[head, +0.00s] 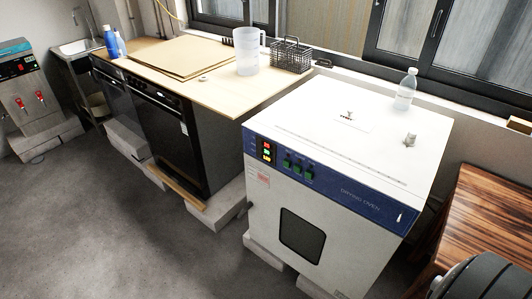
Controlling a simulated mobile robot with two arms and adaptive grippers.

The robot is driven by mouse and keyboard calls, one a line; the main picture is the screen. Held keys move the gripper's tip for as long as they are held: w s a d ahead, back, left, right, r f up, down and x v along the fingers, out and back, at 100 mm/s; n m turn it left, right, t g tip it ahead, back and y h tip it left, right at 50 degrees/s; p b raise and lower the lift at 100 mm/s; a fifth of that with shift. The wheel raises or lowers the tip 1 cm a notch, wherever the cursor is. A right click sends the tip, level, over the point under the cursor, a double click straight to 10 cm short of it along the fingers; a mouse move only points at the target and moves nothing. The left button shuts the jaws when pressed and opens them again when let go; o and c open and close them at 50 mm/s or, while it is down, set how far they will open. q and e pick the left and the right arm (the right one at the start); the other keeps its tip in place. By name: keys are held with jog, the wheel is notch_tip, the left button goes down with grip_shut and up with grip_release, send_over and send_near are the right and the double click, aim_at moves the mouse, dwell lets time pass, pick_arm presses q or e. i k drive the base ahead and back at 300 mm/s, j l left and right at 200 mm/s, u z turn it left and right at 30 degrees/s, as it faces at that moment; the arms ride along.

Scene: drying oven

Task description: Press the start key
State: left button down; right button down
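The drying oven (350,240) is a white box at the right of the middle in the head view, with its door shut. A blue control panel (345,190) runs along the top of its front. The panel has a lit display (266,151) with red, yellow and green figures at its left. Right of the display are several green keys (297,168). Their labels are too small to read, so I cannot tell which is the start key.
A clear bottle (405,92) and a small metal fitting (410,140) stand on the oven's top. Left is a wooden counter (215,92) with a jug (247,52) and wire basket (291,56). A wooden table (485,215) stands at the right. The floor in front is clear.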

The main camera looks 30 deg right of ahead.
aim_at(308, 175)
jog(key=k+l+z, duration=0.1)
jog(key=z, duration=1.15)
